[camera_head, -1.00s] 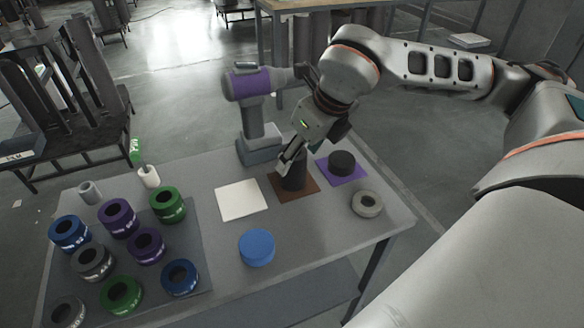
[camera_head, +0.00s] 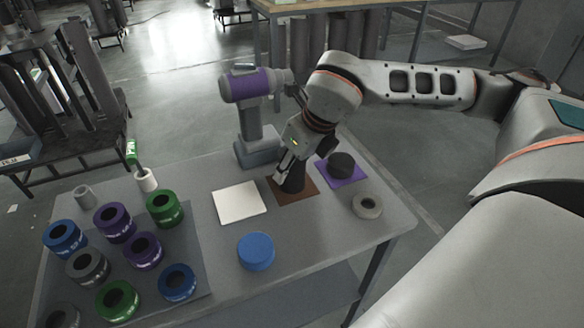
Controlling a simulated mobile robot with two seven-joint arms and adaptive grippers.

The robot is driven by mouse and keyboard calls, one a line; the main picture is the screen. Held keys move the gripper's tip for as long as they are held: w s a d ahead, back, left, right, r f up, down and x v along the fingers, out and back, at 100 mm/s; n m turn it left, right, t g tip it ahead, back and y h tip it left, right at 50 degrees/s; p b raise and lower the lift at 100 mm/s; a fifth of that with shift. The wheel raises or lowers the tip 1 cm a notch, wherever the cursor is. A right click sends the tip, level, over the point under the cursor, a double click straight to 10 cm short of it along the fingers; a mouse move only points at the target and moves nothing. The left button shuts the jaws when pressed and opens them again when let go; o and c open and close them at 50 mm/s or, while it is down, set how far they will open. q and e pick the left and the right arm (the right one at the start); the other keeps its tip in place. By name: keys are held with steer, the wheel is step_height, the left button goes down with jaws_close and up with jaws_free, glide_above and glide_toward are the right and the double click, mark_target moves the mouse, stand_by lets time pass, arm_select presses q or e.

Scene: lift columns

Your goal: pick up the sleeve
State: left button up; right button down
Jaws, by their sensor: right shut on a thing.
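The fingers and gripper body hide part of the cylinder. Its lower end appears to be on the mat, with no clear gap. My left gripper is not in view.
A purple-grey machine (camera_head: 255,118) stands behind the mat. A black disc (camera_head: 342,163) on a purple mat and a grey ring (camera_head: 367,206) lie to the right. A white mat (camera_head: 240,203), blue disc (camera_head: 256,251) and several coloured rings are to the left.

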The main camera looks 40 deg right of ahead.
steer(key=shift+r, duration=0.15)
arm_select(q)
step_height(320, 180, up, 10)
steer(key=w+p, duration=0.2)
steer(key=p, duration=0.6)
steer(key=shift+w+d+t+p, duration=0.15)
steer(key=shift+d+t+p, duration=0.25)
arm_select(e)
step_height(320, 180, up, 26)
steer(key=shift+f, duration=0.3)
